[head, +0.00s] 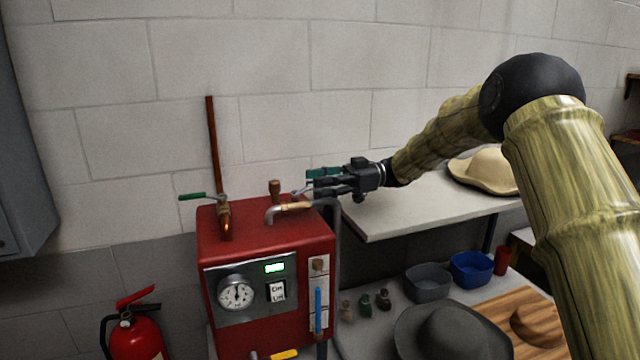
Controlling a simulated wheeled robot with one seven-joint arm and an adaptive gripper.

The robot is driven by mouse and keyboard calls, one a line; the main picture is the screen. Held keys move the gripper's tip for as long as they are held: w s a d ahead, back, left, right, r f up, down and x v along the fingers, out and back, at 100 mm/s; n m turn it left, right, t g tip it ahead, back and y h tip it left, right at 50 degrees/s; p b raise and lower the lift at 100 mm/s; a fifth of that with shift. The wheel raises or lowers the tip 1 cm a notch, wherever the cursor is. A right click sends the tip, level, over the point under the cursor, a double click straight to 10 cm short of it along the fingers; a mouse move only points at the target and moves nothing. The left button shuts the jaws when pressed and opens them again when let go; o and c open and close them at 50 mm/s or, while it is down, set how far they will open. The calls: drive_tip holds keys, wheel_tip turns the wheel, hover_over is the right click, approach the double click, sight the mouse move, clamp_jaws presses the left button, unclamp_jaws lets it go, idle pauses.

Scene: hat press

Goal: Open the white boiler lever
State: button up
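The red boiler (265,237) stands left of centre, with a dial gauge (236,293) and a lit green display on its front panel. My gripper (318,184) reaches in from the right, above the boiler's right top edge. Its dark fingers point left, close to a small metal fitting (299,192) on the pipework. A teal piece (324,173) shows at the fingers; I cannot tell whether it is a handle or part of the gripper. No clearly white lever shows; the gripper covers part of this area. Whether the fingers are open or grip anything is unclear.
A green-handled lever (193,196) sits by the copper pipe (215,150). A white shelf (425,210) with a cream hat (485,170) lies right, above a grey hat (450,332).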

drive_tip(key=v, duration=1.2)
